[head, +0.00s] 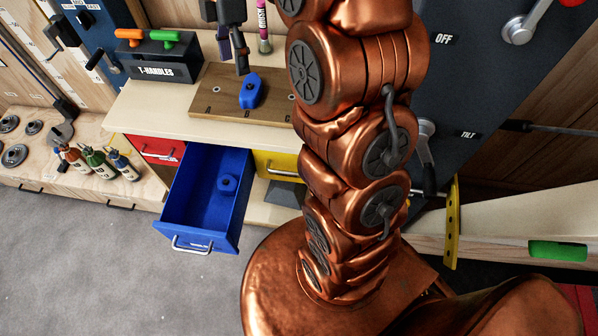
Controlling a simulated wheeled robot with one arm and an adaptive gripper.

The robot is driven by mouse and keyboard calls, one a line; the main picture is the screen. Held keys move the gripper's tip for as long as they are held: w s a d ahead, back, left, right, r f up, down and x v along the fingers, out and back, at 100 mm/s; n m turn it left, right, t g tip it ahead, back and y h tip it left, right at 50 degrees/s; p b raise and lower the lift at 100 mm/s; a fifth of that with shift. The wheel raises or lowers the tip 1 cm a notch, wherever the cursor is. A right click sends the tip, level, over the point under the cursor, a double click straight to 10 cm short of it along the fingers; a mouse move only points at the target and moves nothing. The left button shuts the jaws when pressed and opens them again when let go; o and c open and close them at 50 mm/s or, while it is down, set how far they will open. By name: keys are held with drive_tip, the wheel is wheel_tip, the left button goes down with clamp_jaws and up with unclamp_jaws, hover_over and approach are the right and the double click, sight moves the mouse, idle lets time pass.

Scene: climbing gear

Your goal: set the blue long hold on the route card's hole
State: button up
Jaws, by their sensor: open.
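A blue long hold (250,90) sits on the wooden board (218,104), which is marked A, B and C along its front edge. It lies near B, at a slant, and covers whatever is under it. My gripper (234,58) is at the top of the view, just above and behind this hold. Its fingers are apart and nothing shows between them. I cannot tell whether a fingertip touches the hold. A smaller, rounder blue hold (228,184) lies in the open blue drawer (176,206).
The drawer juts out below the bench. A T-handles rack (158,60) stands left of the board, and a pink brush tube (264,36) behind it. Several bottles (98,162) stand at left. My copper arm hides the board's right end.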

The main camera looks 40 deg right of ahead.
drive_tip(key=s+a+f+m+h, duration=0.1)
drive_tip(key=s+a+f+m, duration=0.1)
drive_tip(key=s+m, duration=0.6)
drive_tip(key=s+a+f+m+t+h, duration=0.1)
drive_tip(key=s+m, duration=0.8)
drive_tip(key=s, duration=1.1)
drive_tip(key=shift+s+a+f, duration=0.4)
drive_tip(key=shift+a+f, duration=0.3)
drive_tip(key=shift+f, duration=0.05)
